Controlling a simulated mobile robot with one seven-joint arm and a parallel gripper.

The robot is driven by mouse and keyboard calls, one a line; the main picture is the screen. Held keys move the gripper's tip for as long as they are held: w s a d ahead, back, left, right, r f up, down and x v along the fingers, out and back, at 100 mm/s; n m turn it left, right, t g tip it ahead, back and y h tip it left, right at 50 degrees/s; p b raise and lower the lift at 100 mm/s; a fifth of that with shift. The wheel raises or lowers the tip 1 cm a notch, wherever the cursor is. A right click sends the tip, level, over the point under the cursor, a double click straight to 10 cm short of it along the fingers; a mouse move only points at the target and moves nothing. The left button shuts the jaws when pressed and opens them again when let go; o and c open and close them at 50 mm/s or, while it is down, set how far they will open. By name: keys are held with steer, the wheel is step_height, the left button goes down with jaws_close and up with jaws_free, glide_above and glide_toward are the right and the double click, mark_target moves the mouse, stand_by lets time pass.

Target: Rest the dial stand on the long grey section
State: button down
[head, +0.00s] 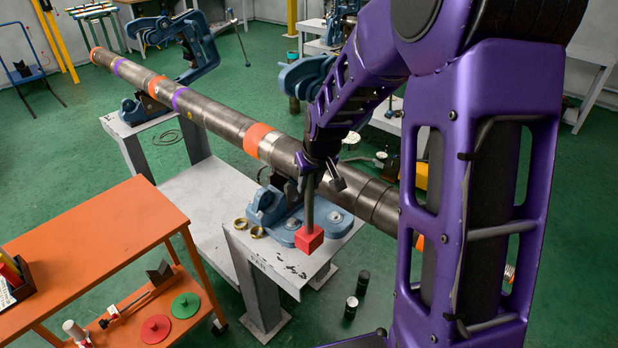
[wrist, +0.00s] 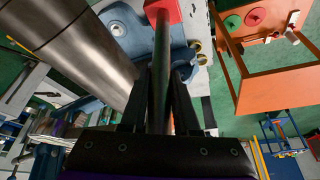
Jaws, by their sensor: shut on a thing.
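The dial stand, a red block (head: 309,239) on a grey rod, hangs from my gripper (head: 316,168), block down. My gripper is shut on the rod; in the wrist view my gripper (wrist: 162,85) has the rod (wrist: 161,65) between its fingers and the red block (wrist: 163,11) beyond. A long pipe (head: 217,116) with orange and purple bands lies across vises. Grey stretches lie between the bands; I cannot tell which is the named section. The stand is on the near side of the pipe, apparently clear of it. The pipe's right part is hidden behind my arm.
A blue vise (head: 283,212) on a grey bench supports the pipe beside the red block, with brass rings (head: 249,227) on the bench. An orange table (head: 95,245) stands at left. Another blue vise (head: 185,42) stands open farther back.

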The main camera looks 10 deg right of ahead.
mark_target(309, 201)
steer(key=shift+w+f+b, duration=0.1)
steer(key=shift+f+b, duration=1.6)
steer(key=shift+f, duration=0.7)
steer(key=shift+f+b, duration=0.4)
steer(key=shift+b, duration=0.05)
steer(key=c, duration=0.6)
jaws_free()
steer(key=shift+c, duration=0.2)
steer(key=shift+o, duration=0.3)
steer(key=shift+s+f, duration=0.2)
steer(key=shift+r, duration=0.2)
step_height(309, 201, up, 7)
steer(key=p, duration=0.5)
